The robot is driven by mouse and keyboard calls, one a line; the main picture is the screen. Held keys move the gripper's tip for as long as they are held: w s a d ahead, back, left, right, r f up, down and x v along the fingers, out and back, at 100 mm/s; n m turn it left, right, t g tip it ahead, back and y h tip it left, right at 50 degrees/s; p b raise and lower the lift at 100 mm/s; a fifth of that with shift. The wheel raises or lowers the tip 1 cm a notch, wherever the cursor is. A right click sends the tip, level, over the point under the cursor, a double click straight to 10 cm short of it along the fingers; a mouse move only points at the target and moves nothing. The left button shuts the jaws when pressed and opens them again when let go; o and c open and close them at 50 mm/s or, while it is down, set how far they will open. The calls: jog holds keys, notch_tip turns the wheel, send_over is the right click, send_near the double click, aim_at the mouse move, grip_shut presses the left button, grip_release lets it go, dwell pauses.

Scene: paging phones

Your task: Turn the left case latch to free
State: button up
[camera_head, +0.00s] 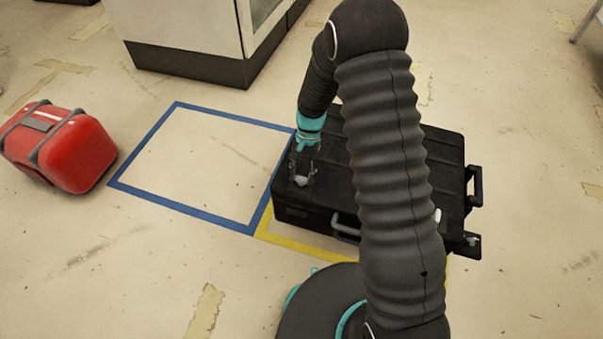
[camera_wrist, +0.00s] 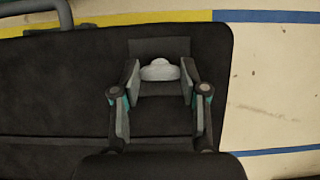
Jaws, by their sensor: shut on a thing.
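The black case (camera_head: 318,210) lies flat on the floor, its left part by the blue outline. The left case latch (camera_wrist: 159,70) is a pale, rounded knob on a dark plate near the case's front left corner; it also shows in the head view (camera_head: 301,182). My gripper (camera_wrist: 160,80) points down over the case with its two fingers on either side of the knob, shut on it. In the head view the gripper (camera_head: 302,174) is small. A second pale latch (camera_head: 437,215) shows at the right, partly behind my arm. The fingers partly hide the left latch's sides.
A blue taped square (camera_head: 180,206) on the floor left of the case is empty. Yellow tape (camera_head: 290,243) runs along the case's front. A red case (camera_head: 75,150) lies far left. A pale cabinet (camera_head: 180,25) stands behind. The case's front handle (camera_head: 345,229) sticks out.

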jog(key=shift+w, duration=0.1)
dwell(0.3)
jog(key=o, duration=1.1)
jog(key=shift+o, duration=0.2)
jog(key=v, duration=1.2)
